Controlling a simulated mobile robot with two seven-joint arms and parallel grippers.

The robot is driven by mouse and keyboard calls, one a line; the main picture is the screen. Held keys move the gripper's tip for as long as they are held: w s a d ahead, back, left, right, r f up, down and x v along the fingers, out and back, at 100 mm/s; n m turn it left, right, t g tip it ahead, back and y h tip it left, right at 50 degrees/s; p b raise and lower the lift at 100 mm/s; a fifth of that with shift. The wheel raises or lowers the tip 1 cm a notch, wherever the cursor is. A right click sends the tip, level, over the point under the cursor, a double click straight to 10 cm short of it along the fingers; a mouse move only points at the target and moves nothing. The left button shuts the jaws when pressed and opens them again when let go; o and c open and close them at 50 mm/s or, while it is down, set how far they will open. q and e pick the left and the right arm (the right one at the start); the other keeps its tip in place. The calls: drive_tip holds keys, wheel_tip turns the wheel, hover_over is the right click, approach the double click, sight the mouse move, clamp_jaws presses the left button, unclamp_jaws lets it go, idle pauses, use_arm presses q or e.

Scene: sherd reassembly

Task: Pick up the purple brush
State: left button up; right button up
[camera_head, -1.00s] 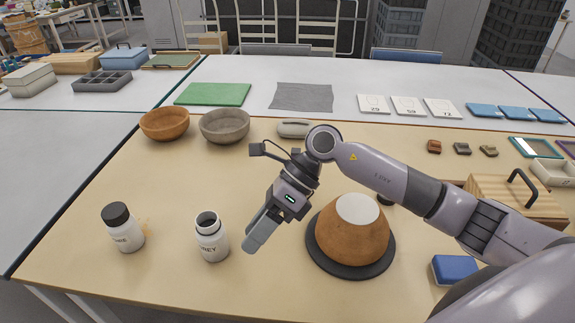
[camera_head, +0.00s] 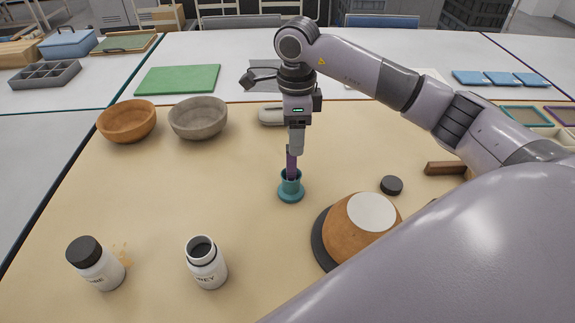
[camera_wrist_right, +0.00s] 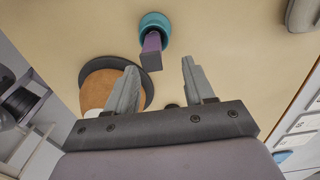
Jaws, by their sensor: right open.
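The purple brush (camera_head: 292,163) stands upright in a teal holder (camera_head: 291,193) on the tan table top. In the head view my right gripper (camera_head: 295,150) points down just above the brush, its fingers overlapping the top of the handle in the picture. In the right wrist view my right gripper (camera_wrist_right: 159,66) is open, and the brush (camera_wrist_right: 151,50) shows beyond the fingertips, nearer the left finger. The teal holder (camera_wrist_right: 155,22) shows behind it. I see nothing between the fingers themselves. The brush's lower end is hidden in the holder. My left gripper is not in view.
A brown pot with a pale top (camera_head: 352,232) sits on a dark disc at right, beside a small black lid (camera_head: 391,185). Two bowls (camera_head: 127,122) (camera_head: 198,118) stand behind.

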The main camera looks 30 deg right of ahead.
sight(291, 172)
drive_tip(key=f, duration=0.2)
drive_tip(key=a+f, duration=0.1)
drive_tip(key=f, duration=0.1)
drive_tip(key=shift+s+a+f, duration=0.1)
drive_tip(key=shift+s+f, duration=0.1)
drive_tip(key=shift+f, duration=0.15)
drive_tip(key=shift+f+p, duration=0.3)
drive_tip(key=shift+f, duration=0.1)
clamp_jaws()
drive_tip(key=shift+r, duration=0.1)
